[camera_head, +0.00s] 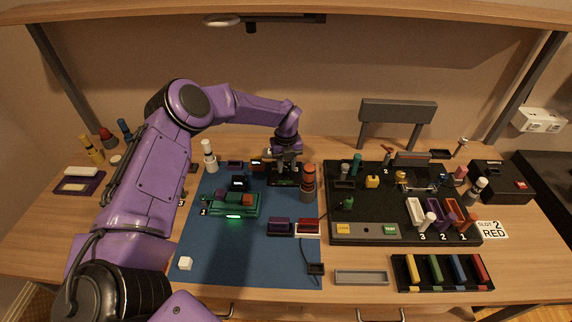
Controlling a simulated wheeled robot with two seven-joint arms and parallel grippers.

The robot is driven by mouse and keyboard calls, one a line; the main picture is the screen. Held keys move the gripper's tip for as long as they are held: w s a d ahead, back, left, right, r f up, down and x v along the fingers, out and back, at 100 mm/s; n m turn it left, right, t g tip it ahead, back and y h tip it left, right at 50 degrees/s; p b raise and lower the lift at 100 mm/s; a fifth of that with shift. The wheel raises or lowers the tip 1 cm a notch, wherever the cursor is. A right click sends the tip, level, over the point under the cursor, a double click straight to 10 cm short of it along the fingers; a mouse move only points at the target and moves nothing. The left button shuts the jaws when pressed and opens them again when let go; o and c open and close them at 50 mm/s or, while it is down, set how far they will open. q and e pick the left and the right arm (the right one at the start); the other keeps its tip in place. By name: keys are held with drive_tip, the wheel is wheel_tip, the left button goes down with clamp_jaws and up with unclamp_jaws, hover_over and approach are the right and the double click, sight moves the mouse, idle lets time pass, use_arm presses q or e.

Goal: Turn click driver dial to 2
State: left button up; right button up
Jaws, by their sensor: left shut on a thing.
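My left gripper (284,160) reaches down from my purple arm at the back of the blue mat. It is shut on a small part at the top of a dark device (286,181) with a tiny green light, apparently the click driver with its dial. The gripper covers the dial, and its number is too small to read. A red-brown and black upright cylinder (308,182) stands just right of the device. My right gripper is not in view.
A green fixture (232,206) with a lit front is on the blue mat (240,262). Dark and red blocks lie nearby. A black board (340,212) with several parts and numbered trays fills the right. A tray of coloured bars (399,284) is at the front right. The mat's front is mostly clear.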

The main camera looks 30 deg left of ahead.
use_arm(q)
drive_tip(key=shift+f, duration=0.15)
drive_tip(key=m+b, duration=0.3)
drive_tip(key=shift+a+f, duration=0.1)
drive_tip(key=shift+f, duration=0.05)
drive_tip(key=m+b, duration=0.1)
drive_tip(key=m, duration=0.2)
drive_tip(key=shift+m+b, duration=0.3)
drive_tip(key=shift+m, duration=0.1)
drive_tip(key=m, duration=0.4)
drive_tip(key=shift+m+b, duration=0.3)
drive_tip(key=shift+b, duration=0.1)
drive_tip(key=shift+s+m, duration=0.1)
drive_tip(key=shift+m, duration=2)
drive_tip(key=o, duration=0.8)
drive_tip(key=shift+o, duration=1.3)
drive_tip(key=shift+w, duration=0.25)
